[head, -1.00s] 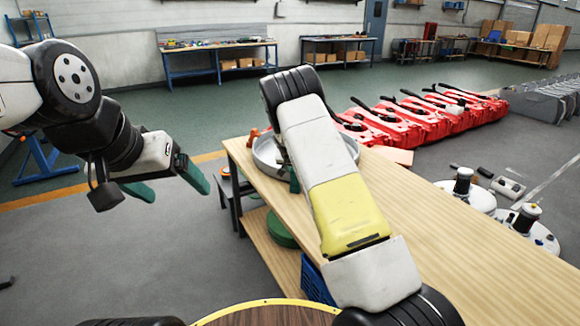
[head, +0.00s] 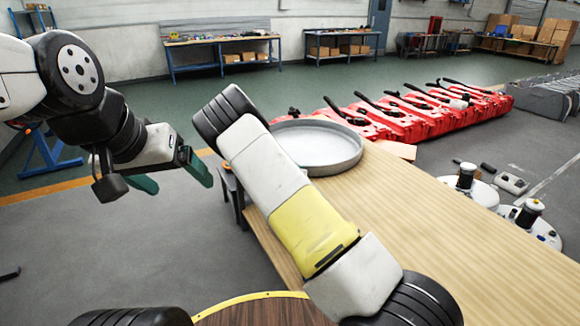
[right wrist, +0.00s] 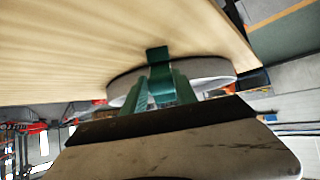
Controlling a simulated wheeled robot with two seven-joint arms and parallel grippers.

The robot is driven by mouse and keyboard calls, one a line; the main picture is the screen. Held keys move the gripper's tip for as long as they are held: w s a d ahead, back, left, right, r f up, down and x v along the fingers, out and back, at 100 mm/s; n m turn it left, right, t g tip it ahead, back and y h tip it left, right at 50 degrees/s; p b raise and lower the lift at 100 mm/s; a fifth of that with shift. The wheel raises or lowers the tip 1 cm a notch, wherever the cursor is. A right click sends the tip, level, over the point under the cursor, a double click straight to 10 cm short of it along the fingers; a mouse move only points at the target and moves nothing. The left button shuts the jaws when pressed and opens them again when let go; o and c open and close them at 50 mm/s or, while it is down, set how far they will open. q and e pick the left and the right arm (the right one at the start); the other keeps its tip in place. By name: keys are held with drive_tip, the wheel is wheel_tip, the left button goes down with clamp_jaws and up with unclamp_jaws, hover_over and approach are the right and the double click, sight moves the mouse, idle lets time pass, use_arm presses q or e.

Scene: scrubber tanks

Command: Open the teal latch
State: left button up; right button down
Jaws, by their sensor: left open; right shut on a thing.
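A small teal piece, which looks like the teal latch (right wrist: 157,54), shows at the rim of a round grey tank or lid (right wrist: 210,72) in the right wrist view. My right gripper (right wrist: 158,78) has its green fingers closed together on this piece; their similar colours make the exact contact hard to see. In the head view the round, shallow grey metal tank (head: 320,165) lies at the table's far left end. My right arm hides the right gripper and the latch there. My left gripper (head: 174,180) is open and empty, in the air left of the table.
The wooden table (head: 430,225) is mostly bare. Red machines (head: 430,110) stand in a row on the floor behind it. White round parts (head: 535,225) lie at the right. A round wooden top with a yellow rim (head: 260,310) is at the bottom. Workbenches (head: 222,60) line the wall.

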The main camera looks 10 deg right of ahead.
drive_tip(key=shift+s+a+f, duration=0.1)
drive_tip(key=shift+s+f, duration=0.3)
drive_tip(key=shift+f, duration=0.25)
drive_tip(key=shift+s+f, duration=0.1)
drive_tip(key=shift+f, duration=0.05)
drive_tip(key=c, duration=1)
unclamp_jaws()
drive_tip(key=shift+o, duration=0.2)
drive_tip(key=shift+w+r, duration=0.2)
drive_tip(key=shift+r, duration=0.15)
drive_tip(key=v, duration=0.7)
drive_tip(key=shift+s, duration=0.3)
drive_tip(key=shift+a+r, duration=0.1)
